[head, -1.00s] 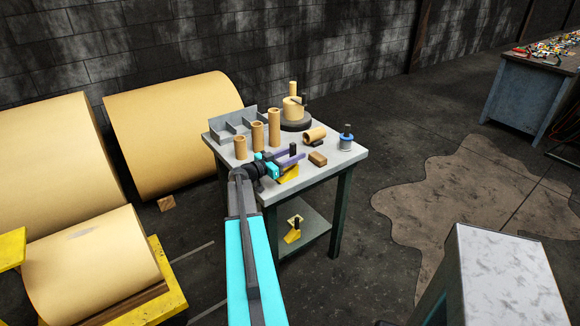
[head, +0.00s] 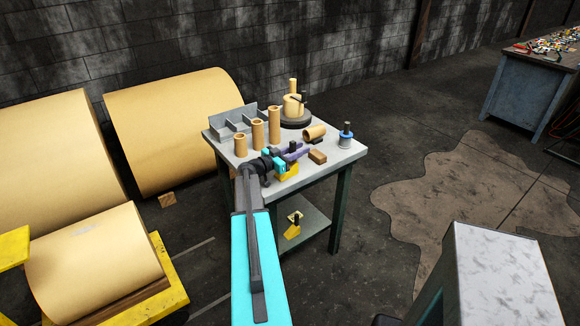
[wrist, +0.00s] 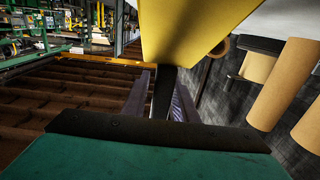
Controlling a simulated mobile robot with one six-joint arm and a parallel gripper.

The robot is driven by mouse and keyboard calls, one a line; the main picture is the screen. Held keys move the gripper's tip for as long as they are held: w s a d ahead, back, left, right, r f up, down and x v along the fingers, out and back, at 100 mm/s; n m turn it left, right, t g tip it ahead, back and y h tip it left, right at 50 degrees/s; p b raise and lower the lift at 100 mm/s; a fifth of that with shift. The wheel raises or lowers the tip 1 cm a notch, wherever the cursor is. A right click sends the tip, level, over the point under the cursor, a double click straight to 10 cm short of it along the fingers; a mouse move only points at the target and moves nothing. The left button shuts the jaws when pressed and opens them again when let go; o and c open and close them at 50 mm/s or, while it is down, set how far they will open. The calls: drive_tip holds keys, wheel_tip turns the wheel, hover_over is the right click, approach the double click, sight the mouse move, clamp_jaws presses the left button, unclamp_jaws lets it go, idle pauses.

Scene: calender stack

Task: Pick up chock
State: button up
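The chock (head: 287,172) is a yellow block with a dark upright handle, on the front edge of the grey worktable. My gripper (head: 296,150), with purple fingers, reaches over it from the left. In the wrist view the chock's yellow body (wrist: 195,35) fills the top centre, very close. Its dark handle (wrist: 163,92) lies between the two fingers (wrist: 162,105) of my gripper. Whether both fingers touch the handle is too dark and foreshortened to tell. A second yellow piece (head: 293,231) with a dark handle sits on the table's lower shelf.
Large tan rolls (head: 170,130) are at the left.

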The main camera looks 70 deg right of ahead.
clamp_jaws()
idle(1.2)
